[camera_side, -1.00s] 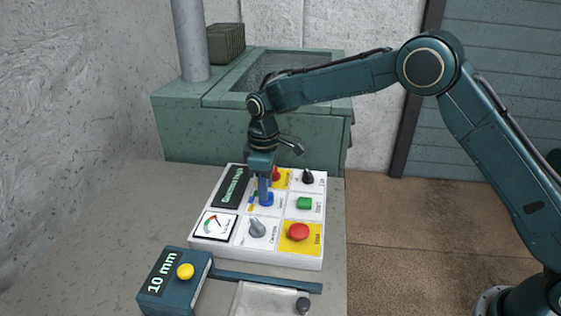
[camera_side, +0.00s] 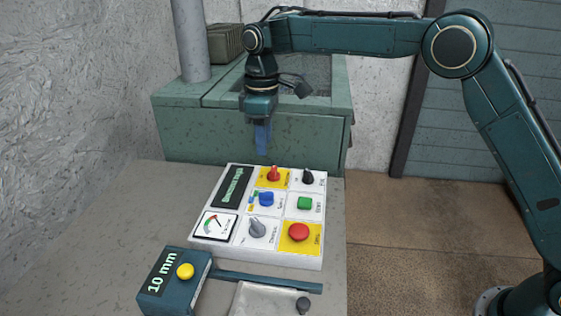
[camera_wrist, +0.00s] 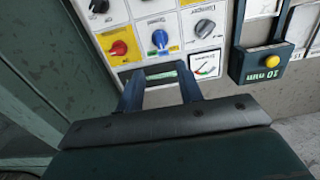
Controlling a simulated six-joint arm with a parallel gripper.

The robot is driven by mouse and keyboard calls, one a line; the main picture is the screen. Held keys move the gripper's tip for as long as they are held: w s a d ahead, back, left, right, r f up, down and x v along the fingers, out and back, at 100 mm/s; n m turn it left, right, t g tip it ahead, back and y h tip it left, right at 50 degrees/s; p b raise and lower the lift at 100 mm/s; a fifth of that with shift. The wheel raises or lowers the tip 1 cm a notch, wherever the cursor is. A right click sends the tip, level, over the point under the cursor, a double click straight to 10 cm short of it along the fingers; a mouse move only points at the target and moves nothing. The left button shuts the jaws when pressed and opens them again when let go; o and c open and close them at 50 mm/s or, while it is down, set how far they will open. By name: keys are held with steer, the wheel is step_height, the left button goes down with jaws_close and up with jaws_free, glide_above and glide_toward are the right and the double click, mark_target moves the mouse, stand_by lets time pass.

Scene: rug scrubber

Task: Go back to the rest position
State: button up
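My gripper (camera_side: 262,137) hangs pointing down above the far left part of the white control panel (camera_side: 257,258), clear of it. In the wrist view my gripper (camera_wrist: 159,88) shows two fingers apart with nothing between them. The panel carries a blue selector knob (camera_side: 266,199), a red switch (camera_side: 272,173), a black knob (camera_side: 308,177), a green button (camera_side: 304,203), a red push button (camera_side: 299,231), a grey knob (camera_side: 258,228), a dial gauge (camera_side: 214,224) and a dark display (camera_side: 233,186) with green text.
A blue box (camera_side: 170,290) reading "10 mm" with a yellow button (camera_side: 185,271) stands at the front left. A green tank (camera_side: 235,133) and a grey pipe (camera_side: 189,45) stand behind.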

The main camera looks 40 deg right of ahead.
steer(key=shift+s+r, duration=0.1)
steer(key=shift+r, duration=0.05)
steer(key=s+d+r+m+t, duration=0.1)
steer(key=s+d+r+m, duration=0.1)
steer(key=s+d+r, duration=0.5)
steer(key=s+d+r+m+t, duration=0.2)
steer(key=s+d+r, duration=0.2)
steer(key=s, duration=0.5)
steer(key=s+d+f+m+t, duration=0.1)
steer(key=s+d+f+m, duration=0.1)
steer(key=s, duration=0.8)
steer(key=s+d+f+m+t, duration=0.1)
steer(key=s+d+f+m, duration=0.2)
steer(key=s, duration=0.7)
steer(key=shift+s+d+f+t, duration=0.15)
steer(key=shift+s+f+t, duration=0.15)
steer(key=shift+f, duration=0.1)
